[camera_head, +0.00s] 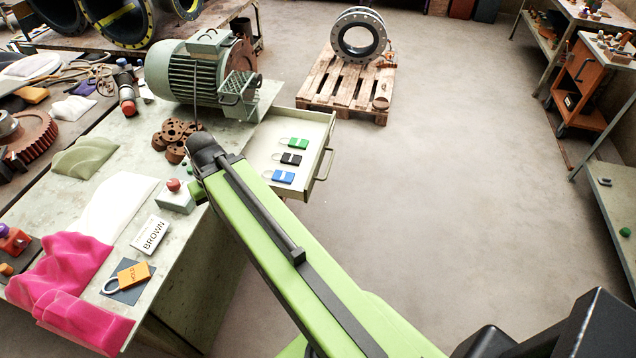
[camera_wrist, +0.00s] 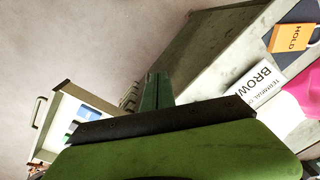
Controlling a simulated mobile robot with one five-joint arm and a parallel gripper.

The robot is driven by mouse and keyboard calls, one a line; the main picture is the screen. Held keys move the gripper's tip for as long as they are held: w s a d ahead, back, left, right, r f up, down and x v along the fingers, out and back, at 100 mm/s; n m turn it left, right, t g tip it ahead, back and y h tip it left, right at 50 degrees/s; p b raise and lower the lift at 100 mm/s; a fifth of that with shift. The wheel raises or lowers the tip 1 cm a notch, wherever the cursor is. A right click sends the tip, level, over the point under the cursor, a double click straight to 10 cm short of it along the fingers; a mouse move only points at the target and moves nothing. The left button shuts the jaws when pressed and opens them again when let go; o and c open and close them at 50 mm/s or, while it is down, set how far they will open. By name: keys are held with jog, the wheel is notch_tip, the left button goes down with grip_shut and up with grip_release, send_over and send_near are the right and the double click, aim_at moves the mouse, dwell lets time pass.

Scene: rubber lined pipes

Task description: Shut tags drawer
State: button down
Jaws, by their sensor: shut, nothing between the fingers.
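The tags drawer (camera_head: 322,125) is pulled open from the right side of the workbench. Its handle (camera_head: 324,165) is on its outer right front. Inside lie a green tag (camera_head: 292,143), a black tag (camera_head: 290,158) and a blue tag (camera_head: 283,176), each with a loop. The drawer (camera_wrist: 88,94) shows at the left of the wrist view, with its handle (camera_wrist: 38,112) at the far left. My gripper (camera_wrist: 157,88) is shut and empty, apart from the drawer, between it and the bench side. In the head view my arm hides the gripper.
On the bench (camera_head: 120,190) stand a green motor (camera_head: 195,75), rusty couplings (camera_head: 172,135) and a red-button box (camera_head: 176,196). A "BROWN" card (camera_head: 151,235) and a "HOLD" padlock tag (camera_head: 132,275) lie near its front. A pallet (camera_head: 335,85) stands beyond the drawer.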

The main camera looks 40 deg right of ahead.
jog(key=d+f+m+t+b, duration=0.2)
jog(key=d+f+b, duration=0.2)
jog(key=d, duration=0.7)
jog(key=d+f+m+t+b, duration=0.25)
jog(key=d+f+b, duration=0.2)
jog(key=d, duration=0.65)
jog(key=s+d+f+m+t+h+b, duration=0.1)
jog(key=s+d+m+b, duration=0.15)
jog(key=d, duration=0.35)
jog(key=s+d+f+m+t+b, duration=0.1)
jog(key=s+d, duration=0.3)
jog(key=d, duration=0.3)
jog(key=s+d+m+h+b, duration=0.1)
jog(key=s+d+b, duration=0.15)
jog(key=d, duration=0.35)
jog(key=b, duration=0.7)
send_near(313, 184)
jog(key=shift+d+x, duration=0.15)
jog(key=shift+x, duration=1.25)
jog(key=shift+d+x, duration=0.15)
jog(key=shift+x, duration=1.2)
